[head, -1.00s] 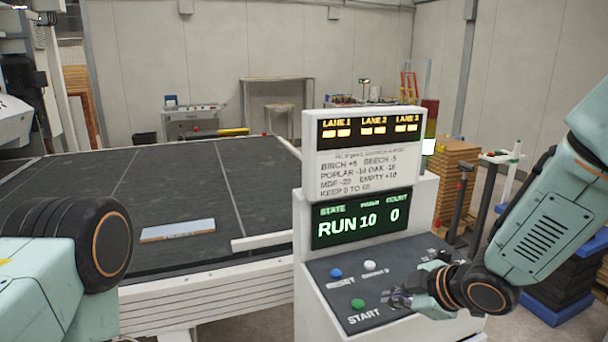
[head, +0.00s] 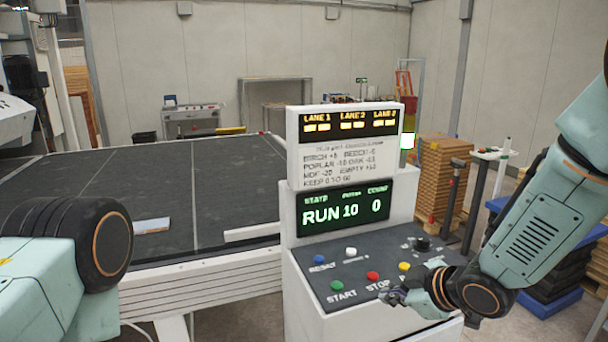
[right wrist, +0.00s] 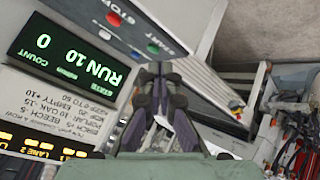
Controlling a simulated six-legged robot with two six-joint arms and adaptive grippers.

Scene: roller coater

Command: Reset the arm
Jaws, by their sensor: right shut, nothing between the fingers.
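My right gripper (head: 392,297) is shut and empty in the head view, in front of the lower right edge of the control panel (head: 312,272). Its fingertips show together in the right wrist view (right wrist: 160,72). The green START button (head: 336,286) and red STOP button (head: 373,276) lie left of and above the fingers. A blue RESET button (head: 319,259), a white button (head: 351,252), a yellow button (head: 404,266) and a black knob (head: 422,244) also show. The screen (head: 343,211) reads RUN, 10 and 0. My left arm shows at left, but its gripper is out of view.
The dark conveyor bed (head: 240,175) fills the left and middle. A pale board (head: 152,226) lies on it beside my left arm. A lane sign (head: 350,124) stands above the screen. Wood stacks (head: 440,170) and a T-handled post (head: 480,185) stand at right.

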